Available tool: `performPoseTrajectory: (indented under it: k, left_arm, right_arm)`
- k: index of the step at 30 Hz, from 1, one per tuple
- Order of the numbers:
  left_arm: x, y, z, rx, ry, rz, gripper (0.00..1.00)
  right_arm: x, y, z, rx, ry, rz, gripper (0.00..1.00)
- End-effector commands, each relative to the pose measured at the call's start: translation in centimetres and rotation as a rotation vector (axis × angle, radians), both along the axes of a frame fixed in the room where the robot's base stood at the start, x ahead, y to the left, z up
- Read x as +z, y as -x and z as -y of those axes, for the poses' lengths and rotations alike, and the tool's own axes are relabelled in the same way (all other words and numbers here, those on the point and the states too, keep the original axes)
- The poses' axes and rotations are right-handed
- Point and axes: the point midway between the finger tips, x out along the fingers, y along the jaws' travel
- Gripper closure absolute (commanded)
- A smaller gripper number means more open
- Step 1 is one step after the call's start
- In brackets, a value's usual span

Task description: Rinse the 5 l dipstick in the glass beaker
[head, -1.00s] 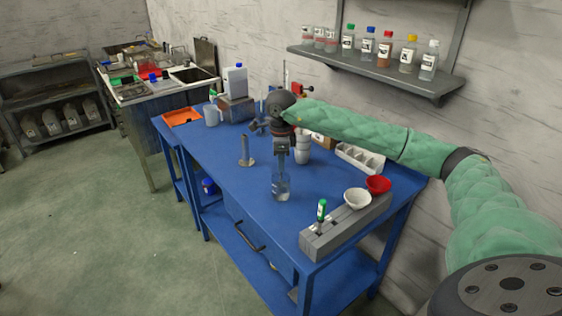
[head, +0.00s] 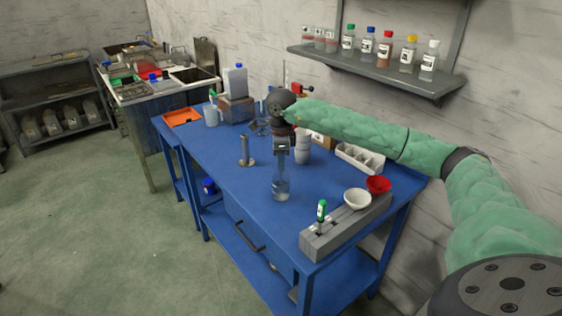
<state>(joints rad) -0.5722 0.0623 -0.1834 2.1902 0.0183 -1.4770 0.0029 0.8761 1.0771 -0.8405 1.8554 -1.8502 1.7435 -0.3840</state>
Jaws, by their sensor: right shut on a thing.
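My right gripper (head: 282,150) points straight down over the workbench. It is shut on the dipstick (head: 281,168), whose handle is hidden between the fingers. The dipstick hangs upright, and its lower end reaches into the glass beaker (head: 281,192). The beaker is clear and stands upright on the blue bench (head: 225,170), with some liquid low in it. The stick's tip is too small to make out, and so is any marking on it. My left gripper is out of view.
A metal cylinder on a foot (head: 246,152) stands left of the beaker. A white jar (head: 302,152) stands close behind my gripper. The bench front is clear.

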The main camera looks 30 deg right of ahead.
Motion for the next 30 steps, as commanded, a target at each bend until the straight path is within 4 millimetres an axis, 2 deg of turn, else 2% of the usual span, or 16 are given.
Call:
performPoseTrajectory:
  k: [30]
  left_arm:
    - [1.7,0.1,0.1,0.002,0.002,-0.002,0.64]
  right_arm:
    - [5.1,0.0,0.0,0.000,0.000,0.002,0.98]
